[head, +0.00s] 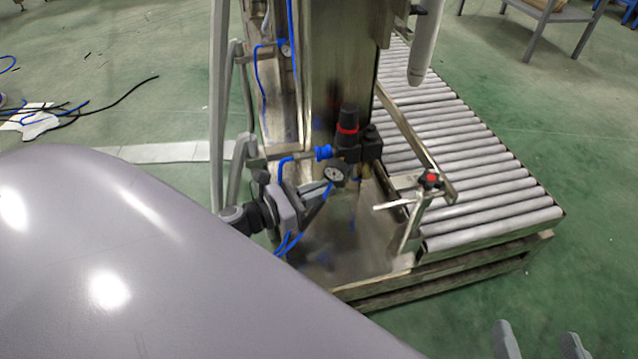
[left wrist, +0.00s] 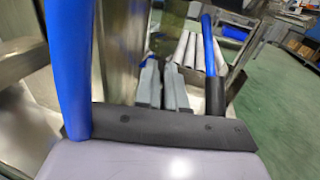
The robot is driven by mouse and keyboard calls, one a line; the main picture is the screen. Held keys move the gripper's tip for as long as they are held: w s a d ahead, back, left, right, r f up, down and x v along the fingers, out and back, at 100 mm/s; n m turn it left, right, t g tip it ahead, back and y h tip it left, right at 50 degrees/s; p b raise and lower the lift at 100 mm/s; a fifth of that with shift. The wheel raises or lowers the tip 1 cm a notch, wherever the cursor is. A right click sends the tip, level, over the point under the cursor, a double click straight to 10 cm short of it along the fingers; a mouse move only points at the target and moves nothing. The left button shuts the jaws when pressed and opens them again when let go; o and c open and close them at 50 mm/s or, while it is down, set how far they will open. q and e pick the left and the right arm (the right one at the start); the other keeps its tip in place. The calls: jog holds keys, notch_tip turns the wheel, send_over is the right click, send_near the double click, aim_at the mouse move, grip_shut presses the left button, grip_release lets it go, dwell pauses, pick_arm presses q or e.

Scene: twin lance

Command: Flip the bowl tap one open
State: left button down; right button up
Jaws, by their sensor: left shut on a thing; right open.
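My left gripper (head: 319,188) is beside the steel column, just below the round gauge and black regulator. In the left wrist view its two grey fingers (left wrist: 163,84) are close together, shut on a small part that I take to be bowl tap one. The fingers mostly hide that part, so I cannot tell its lever's angle. My right gripper (head: 540,342) shows only as two grey fingertips at the bottom right of the head view. They are wide apart and empty, over the green floor.
The regulator (head: 347,130) with a red ring and the gauge (head: 334,174) sit close above the left gripper. Blue hoses (left wrist: 65,70) run close around it. A roller conveyor (head: 480,165) stands to the right, with a red-topped clamp (head: 430,179) at its near side. Green floor lies beyond.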

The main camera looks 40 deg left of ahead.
pick_arm(q)
jog(key=shift+s+d+n+t+y, duration=0.1)
jog(key=shift+d+n+t+y, duration=0.15)
jog(key=shift+n+y, duration=0.4)
jog(key=shift+s+d+n+t+y, duration=0.1)
jog(key=shift+d+n+t+y, duration=0.25)
jog(key=shift+y, duration=0.55)
jog(key=shift+s+d+n+t+y, duration=0.1)
jog(key=shift+d+n+t+y, duration=0.1)
jog(key=shift+n+y, duration=0.5)
jog(key=c, duration=1.2)
grip_release()
jog(key=shift+s+a+b, duration=0.1)
jog(key=shift+a+b, duration=0.05)
jog(key=shift+b, duration=0.15)
